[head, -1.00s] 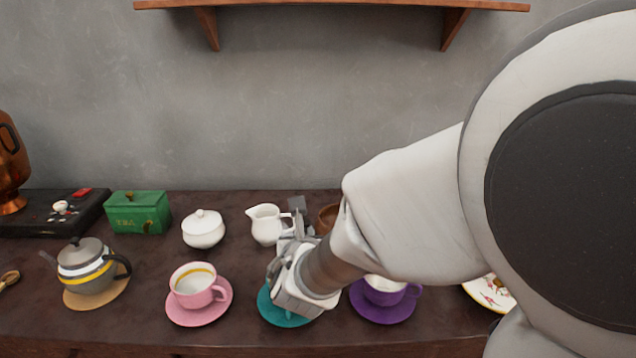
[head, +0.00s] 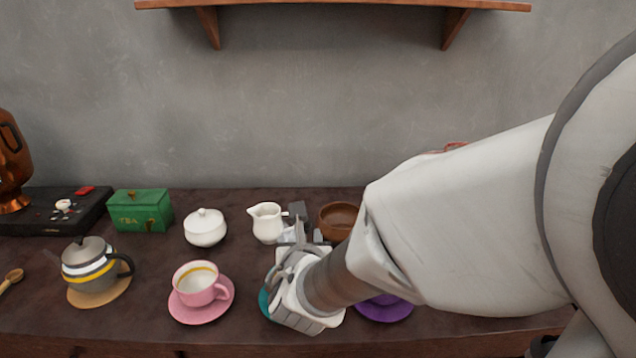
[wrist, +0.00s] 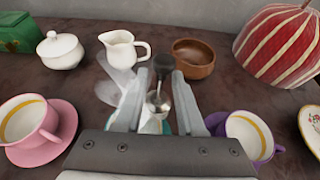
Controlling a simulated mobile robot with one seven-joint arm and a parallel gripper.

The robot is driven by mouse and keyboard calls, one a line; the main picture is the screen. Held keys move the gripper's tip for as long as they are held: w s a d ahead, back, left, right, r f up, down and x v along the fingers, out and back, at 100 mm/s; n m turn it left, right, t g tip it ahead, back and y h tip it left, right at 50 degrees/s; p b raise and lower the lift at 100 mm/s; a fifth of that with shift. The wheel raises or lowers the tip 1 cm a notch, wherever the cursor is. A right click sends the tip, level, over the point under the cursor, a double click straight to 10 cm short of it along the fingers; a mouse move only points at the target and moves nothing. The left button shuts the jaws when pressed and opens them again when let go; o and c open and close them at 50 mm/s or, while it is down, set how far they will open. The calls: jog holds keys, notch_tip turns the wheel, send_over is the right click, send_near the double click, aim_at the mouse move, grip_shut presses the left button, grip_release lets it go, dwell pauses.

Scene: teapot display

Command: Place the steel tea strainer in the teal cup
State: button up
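My gripper (head: 297,228) reaches over the teal place setting on the counter. In the wrist view my fingers (wrist: 161,76) close on both sides of the dark handle of the steel tea strainer (wrist: 157,102). The strainer's shiny round bowl lies between the fingers, on the near side of the handle. The teal cup (wrist: 150,125) shows only as a small patch beneath the strainer; my gripper hides most of it. Whether the bowl touches the cup I cannot tell. A sliver of the teal saucer (head: 264,302) shows left of my gripper in the head view.
A pink cup (head: 197,284) stands to the left and a purple saucer (head: 386,309) to the right. A white creamer (head: 267,222) and a brown bowl (head: 337,221) stand behind. A red striped dome (wrist: 280,42) is at the right back.

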aim_at(306, 238)
jog(key=v, duration=0.4)
jog(key=shift+s+p, duration=0.1)
jog(key=shift+p, duration=0.2)
jog(key=shift+s+b, duration=0.2)
jog(key=shift+b, duration=0.6)
jog(key=shift+s+r+b, duration=0.15)
jog(key=shift+s+b, duration=0.35)
jog(key=shift+b, duration=0.3)
jog(key=s+d+m+g+h+b, duration=0.1)
jog(key=s+d+m+g+h, duration=0.15)
jog(key=d+m, duration=0.55)
jog(key=s+d+m+g+h, duration=0.1)
jog(key=s+d+m+h, duration=0.2)
jog(key=d+m, duration=0.5)
jog(key=s+d+m+g+y, duration=0.1)
jog(key=s+m+g+y, duration=0.3)
jog(key=s+m, duration=0.5)
jog(key=m, duration=1.1)
jog(key=shift+s+d+r+m, duration=0.15)
jog(key=shift+s+d+m, duration=0.05)
jog(key=shift+d+m, duration=0.2)
